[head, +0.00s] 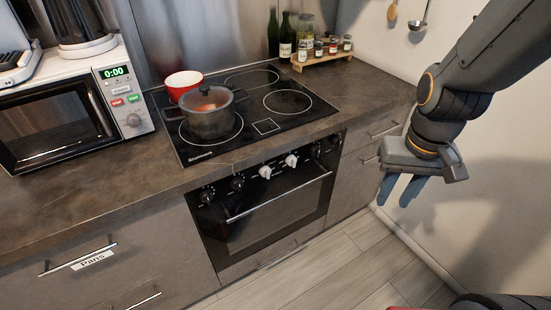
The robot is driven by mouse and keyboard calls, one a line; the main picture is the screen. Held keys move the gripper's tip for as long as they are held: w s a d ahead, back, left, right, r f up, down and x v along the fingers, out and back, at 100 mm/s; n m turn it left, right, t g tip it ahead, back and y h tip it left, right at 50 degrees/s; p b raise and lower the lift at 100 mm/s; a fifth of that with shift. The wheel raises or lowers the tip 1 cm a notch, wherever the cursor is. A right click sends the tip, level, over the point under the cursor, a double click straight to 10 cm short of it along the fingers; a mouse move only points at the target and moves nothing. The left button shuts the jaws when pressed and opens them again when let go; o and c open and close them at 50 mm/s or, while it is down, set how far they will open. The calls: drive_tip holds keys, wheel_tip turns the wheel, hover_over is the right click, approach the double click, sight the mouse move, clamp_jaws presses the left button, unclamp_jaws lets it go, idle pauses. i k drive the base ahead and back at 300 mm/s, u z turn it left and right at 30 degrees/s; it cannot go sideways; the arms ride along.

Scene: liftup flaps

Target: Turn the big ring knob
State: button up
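A row of stove knobs runs along the oven's front panel below the counter edge. Two dark knobs sit at the left, the outer one (207,195) and the inner one (237,183). Two white knobs follow, a left one (265,171) and a right one (291,160). A dark knob (316,150) is farther right. I cannot read markings that show which belongs to the big ring. The black cooktop (252,111) has several white rings of different sizes. My gripper (393,203) is open and empty, fingers pointing down, right of the oven and apart from the knobs.
A dark lidded pot (209,119) stands on the front left ring, with a red bowl (183,81) behind it. The oven handle (278,196) sticks out below the knobs. A microwave (79,109) stands left. Open floor (350,265) lies before the oven.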

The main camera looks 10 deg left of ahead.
sight(205, 195)
drive_tip(key=z, duration=0.5)
drive_tip(key=k, duration=1.3)
drive_tip(key=u, duration=1.8)
drive_tip(key=i, duration=0.5)
drive_tip(key=z, duration=0.1)
